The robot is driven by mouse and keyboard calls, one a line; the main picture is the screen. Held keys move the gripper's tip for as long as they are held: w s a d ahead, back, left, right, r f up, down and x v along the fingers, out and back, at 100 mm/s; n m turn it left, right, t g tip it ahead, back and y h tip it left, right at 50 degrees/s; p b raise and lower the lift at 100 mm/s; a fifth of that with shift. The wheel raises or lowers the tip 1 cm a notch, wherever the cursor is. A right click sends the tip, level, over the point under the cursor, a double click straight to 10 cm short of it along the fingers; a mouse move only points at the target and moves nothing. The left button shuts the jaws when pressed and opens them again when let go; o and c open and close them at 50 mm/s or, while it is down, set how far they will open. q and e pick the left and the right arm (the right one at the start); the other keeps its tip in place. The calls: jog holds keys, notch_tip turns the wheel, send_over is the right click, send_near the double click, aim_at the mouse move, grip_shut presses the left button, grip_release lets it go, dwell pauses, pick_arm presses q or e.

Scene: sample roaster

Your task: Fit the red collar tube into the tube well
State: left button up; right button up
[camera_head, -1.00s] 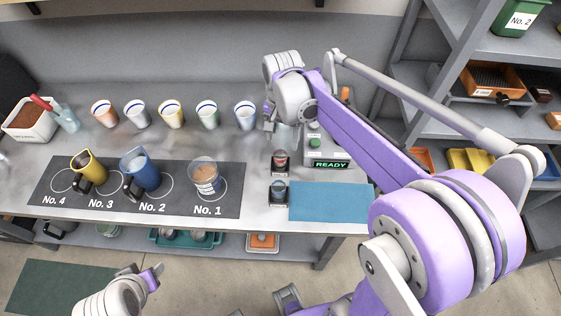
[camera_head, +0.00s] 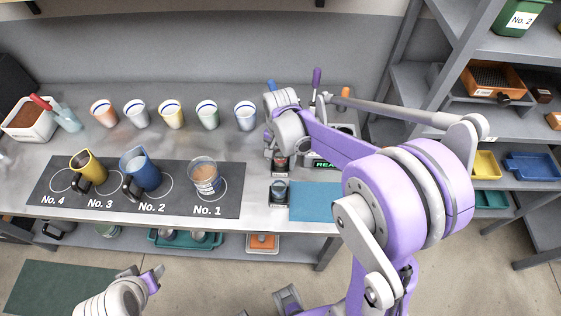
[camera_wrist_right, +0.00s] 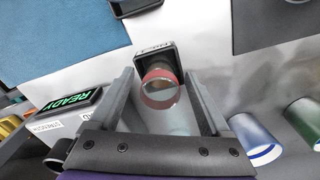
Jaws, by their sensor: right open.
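The red collar tube (camera_wrist_right: 160,88) is clear glass with a red band and stands in a small dark block (camera_wrist_right: 170,50). In the head view the tube (camera_head: 280,162) shows small, near the machine. My right gripper (camera_wrist_right: 160,100) is open, its fingers on either side of the tube with gaps showing. In the head view my right gripper (camera_head: 272,143) is just behind the tube, partly hidden by its wrist. A second dark block (camera_head: 279,190) stands nearer the front edge; I cannot tell which block is the tube well. My left gripper (camera_head: 140,277) hangs low in front of the bench.
A machine with a green READY display (camera_wrist_right: 70,103) stands beside the tube. A blue mat (camera_head: 314,201) lies to the right of the blocks. A black mat (camera_head: 112,205) with jugs and a cup lies left. Several cups (camera_head: 245,115) stand in a row behind.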

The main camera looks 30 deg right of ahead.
grip_shut()
jog(key=shift+r, duration=0.1)
dwell(0.4)
notch_tip(320, 180, up, 10)
jog(key=shift+p, duration=0.35)
dwell(0.6)
